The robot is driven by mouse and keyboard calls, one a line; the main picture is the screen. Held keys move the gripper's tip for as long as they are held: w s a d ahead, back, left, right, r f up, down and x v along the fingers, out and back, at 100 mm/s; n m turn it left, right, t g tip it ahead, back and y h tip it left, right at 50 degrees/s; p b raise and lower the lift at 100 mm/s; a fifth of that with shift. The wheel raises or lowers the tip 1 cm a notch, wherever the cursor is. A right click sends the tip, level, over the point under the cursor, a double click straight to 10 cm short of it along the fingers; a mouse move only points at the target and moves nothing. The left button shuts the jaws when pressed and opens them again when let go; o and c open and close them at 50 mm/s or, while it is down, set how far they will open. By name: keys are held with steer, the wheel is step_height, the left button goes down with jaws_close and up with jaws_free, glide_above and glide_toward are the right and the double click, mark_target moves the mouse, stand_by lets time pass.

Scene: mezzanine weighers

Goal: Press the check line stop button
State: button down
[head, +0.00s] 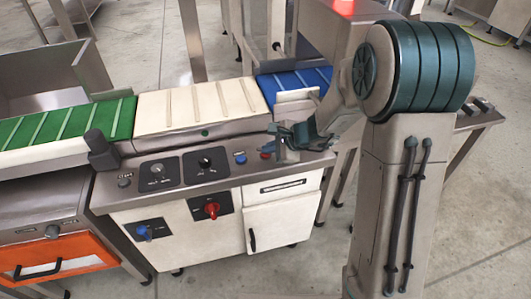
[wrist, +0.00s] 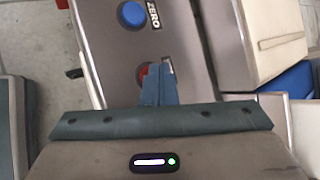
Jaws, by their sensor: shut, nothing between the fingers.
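A red button (wrist: 146,71) shows in the wrist view, mostly hidden behind my fingertips; its label is covered apart from a white edge. In the head view the red button (head: 265,155) sits at the right end of the panel top, beside the blue button. My gripper (wrist: 160,68) is shut and empty, its fingers pointing at the red button. In the head view my gripper (head: 279,150) is just right of the red button, over the panel's right end. I cannot tell whether the fingertips touch the button.
A blue button (wrist: 132,14) marked ZERO is next to the red one. Black dials (head: 205,162) and a dark post (head: 98,140) stand farther left on the panel. Green, cream and blue conveyor belts (head: 200,105) run behind it. A small metal guard (head: 297,97) stands by the blue belt.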

mark_target(269, 155)
steer(key=shift+r+p, duration=0.45)
steer(key=shift+r, duration=0.3)
steer(key=shift+r, duration=0.15)
steer(key=shift+r+p, duration=1.85)
steer(key=shift+r, duration=0.55)
steer(key=s+d+r+n+g+h+p, duration=0.25)
steer(key=s+r+n+p, duration=0.45)
steer(key=s+r, duration=0.5)
steer(key=s+d+r+n+h+p, duration=0.4)
steer(key=s+d+r+n, duration=0.4)
steer(key=s+d, duration=0.4)
steer(key=shift+s+r+h+p, duration=0.35)
steer(key=shift+r+h, duration=0.3)
steer(key=shift+r, duration=0.15)
